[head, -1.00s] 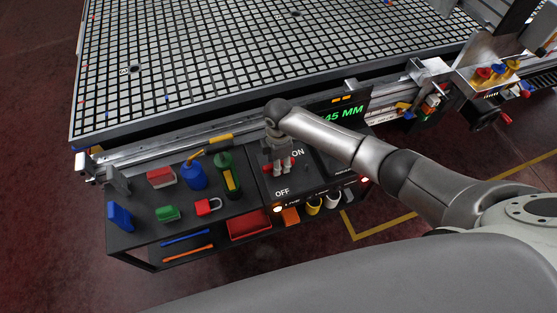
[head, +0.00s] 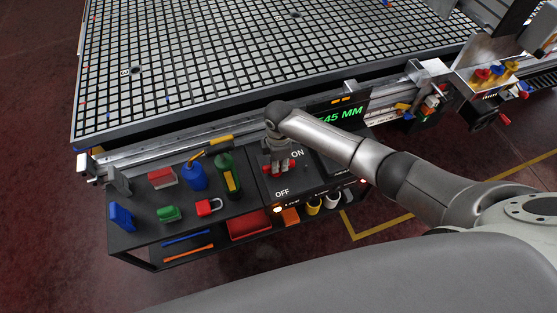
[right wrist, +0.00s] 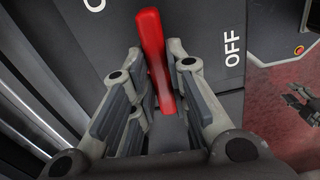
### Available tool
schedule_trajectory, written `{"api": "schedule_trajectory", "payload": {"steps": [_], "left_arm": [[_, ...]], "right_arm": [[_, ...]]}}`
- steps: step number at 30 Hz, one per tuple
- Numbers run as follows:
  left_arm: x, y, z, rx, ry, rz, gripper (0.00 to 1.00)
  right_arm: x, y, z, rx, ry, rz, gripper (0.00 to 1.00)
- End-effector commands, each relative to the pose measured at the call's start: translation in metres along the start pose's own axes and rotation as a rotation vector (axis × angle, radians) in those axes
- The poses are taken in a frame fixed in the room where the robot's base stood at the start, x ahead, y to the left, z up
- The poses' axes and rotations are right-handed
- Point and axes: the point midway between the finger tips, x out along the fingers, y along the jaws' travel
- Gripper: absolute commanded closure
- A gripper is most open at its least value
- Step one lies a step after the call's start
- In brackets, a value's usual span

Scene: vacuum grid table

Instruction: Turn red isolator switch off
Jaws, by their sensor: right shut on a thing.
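The red isolator switch (head: 283,169) is a red lever on a dark panel (head: 268,190) marked ON at the upper right and OFF below. In the right wrist view the red lever (right wrist: 155,55) stands between my gripper's fingers, with the word OFF to its right. My right gripper (head: 278,163) points down over the switch and is shut on the lever; its fingers (right wrist: 162,70) lie on both sides of it. The lever's base is partly hidden by the fingers. My left gripper is not in view.
Left of the panel, a shelf holds a blue bottle (head: 194,176), a green bottle (head: 229,172), a red padlock (head: 208,207) and colored blocks. A display (head: 340,114) reads about 545 MM. The gridded vacuum table (head: 250,60) lies behind.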

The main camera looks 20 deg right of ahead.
Motion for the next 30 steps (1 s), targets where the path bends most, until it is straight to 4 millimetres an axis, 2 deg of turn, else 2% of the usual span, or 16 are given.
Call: {"api": "schedule_trajectory", "payload": {"steps": [12,30], "left_arm": [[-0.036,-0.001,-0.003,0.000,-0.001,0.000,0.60],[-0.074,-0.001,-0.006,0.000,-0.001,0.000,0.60]], "right_arm": [[-0.004,-0.004,-0.001,0.352,0.000,-0.003,1.00],[-0.003,-0.009,-0.005,0.923,0.001,-0.003,1.00]]}}
